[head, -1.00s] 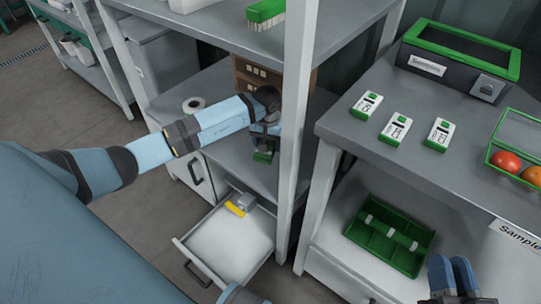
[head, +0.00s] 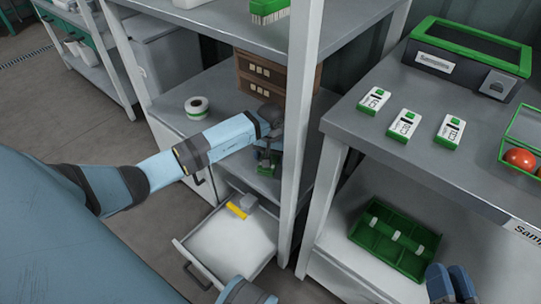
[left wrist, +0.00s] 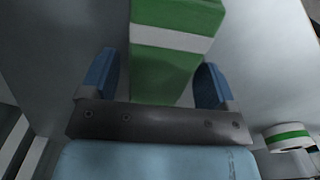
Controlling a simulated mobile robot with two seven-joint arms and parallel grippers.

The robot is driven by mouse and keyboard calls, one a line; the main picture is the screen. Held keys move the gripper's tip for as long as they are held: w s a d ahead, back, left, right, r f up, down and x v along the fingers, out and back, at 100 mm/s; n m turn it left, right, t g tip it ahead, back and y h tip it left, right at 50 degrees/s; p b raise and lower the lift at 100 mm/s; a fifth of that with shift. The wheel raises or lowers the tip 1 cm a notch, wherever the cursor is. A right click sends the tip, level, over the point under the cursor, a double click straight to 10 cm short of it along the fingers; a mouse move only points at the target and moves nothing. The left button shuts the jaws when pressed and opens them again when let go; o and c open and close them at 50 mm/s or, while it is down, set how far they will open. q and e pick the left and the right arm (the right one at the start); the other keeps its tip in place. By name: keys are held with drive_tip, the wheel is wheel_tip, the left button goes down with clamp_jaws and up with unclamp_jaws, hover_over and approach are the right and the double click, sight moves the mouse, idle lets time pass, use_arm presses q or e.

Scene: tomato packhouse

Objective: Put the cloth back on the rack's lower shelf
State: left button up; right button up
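The cloth is a green folded block with a white band. In the head view it (head: 266,171) is on the rack's lower shelf (head: 228,105), partly hidden by my left gripper (head: 268,156). In the left wrist view the cloth (left wrist: 165,75) lies between and beyond the two blue fingers of my left gripper (left wrist: 160,80). A gap shows between it and the left finger, so this gripper looks open around it. Contact at the right finger is unclear. My right gripper (head: 451,283) is at the lower right edge of the head view, its blue fingers close together, with nothing visible between them.
A tape roll (head: 196,107) and a brown drawer box (head: 262,80) stand on the lower shelf. A rack post (head: 298,130) rises right of my left gripper. An open drawer (head: 228,250) is below. A bench (head: 440,175) with devices and a green tray (head: 392,240) is at right.

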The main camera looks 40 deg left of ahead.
use_arm(q)
wheel_tip(320, 180, up, 12)
drive_tip(key=p, duration=0.4)
drive_tip(key=shift+r, duration=0.2)
use_arm(e)
wheel_tip(320, 180, up, 6)
drive_tip(key=t, duration=0.2)
drive_tip(key=shift+s+d+r+m+t, duration=0.2)
drive_tip(key=shift+d+r+m+t, duration=0.05)
drive_tip(key=shift+d+m+t, duration=0.05)
use_arm(q)
drive_tip(key=shift+s+f, duration=0.1)
